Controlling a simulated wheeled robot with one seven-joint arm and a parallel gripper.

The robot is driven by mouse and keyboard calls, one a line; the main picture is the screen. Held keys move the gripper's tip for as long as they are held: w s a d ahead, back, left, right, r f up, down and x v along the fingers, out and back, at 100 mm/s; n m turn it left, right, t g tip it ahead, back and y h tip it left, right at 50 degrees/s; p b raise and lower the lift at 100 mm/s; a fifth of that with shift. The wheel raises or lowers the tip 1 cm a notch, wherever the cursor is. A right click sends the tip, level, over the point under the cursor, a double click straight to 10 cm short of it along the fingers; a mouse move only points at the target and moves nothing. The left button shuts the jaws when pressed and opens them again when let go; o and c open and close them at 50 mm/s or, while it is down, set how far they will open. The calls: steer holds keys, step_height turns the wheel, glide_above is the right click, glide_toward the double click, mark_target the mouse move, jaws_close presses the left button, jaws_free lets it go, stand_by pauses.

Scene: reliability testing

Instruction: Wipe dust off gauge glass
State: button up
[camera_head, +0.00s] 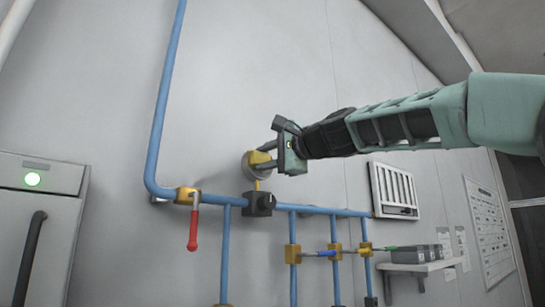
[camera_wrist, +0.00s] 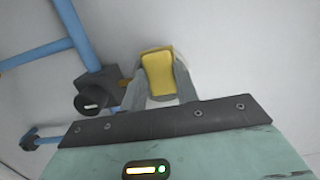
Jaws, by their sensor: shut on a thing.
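The gauge (camera_head: 247,165) is a round grey-rimmed dial on the wall, above the blue pipe. My gripper (camera_head: 268,154) is in front of it, shut on a yellow pad (camera_head: 259,157). The pad also shows between my fingers in the wrist view (camera_wrist: 157,73). The pad and fingers hide most of the gauge face, so the dust on its glass cannot be seen. The pad is at or very close to the glass; I cannot tell whether it touches.
A black valve block (camera_head: 259,204) sits on the blue pipe (camera_head: 329,210) below the gauge. A red-handled valve (camera_head: 193,228) hangs to the left. A white vent (camera_head: 394,190) and a small shelf (camera_head: 420,266) with grey bins are to the right. A grey cabinet (camera_head: 50,215) stands at left.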

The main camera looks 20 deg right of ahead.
steer(key=shift+a+f, duration=0.2)
steer(key=shift+s+f+b, duration=0.1)
steer(key=shift+s+b, duration=0.3)
steer(key=shift+b+v, duration=0.8)
steer(key=shift+v, duration=1.75)
steer(key=shift+s+a, duration=0.1)
steer(key=b+v, duration=0.1)
steer(key=v, duration=0.1)
steer(key=shift+s, duration=0.45)
steer(key=shift+w, duration=0.1)
steer(key=shift+d+p+x, duration=0.15)
steer(key=shift+p+x, duration=0.3)
steer(key=shift+x, duration=1.15)
steer(key=shift+d+p+x, duration=0.15)
steer(key=shift+p+x, duration=0.25)
steer(key=shift+x, duration=1.2)
steer(key=shift+p+x, duration=0.35)
steer(key=shift+x, duration=0.8)
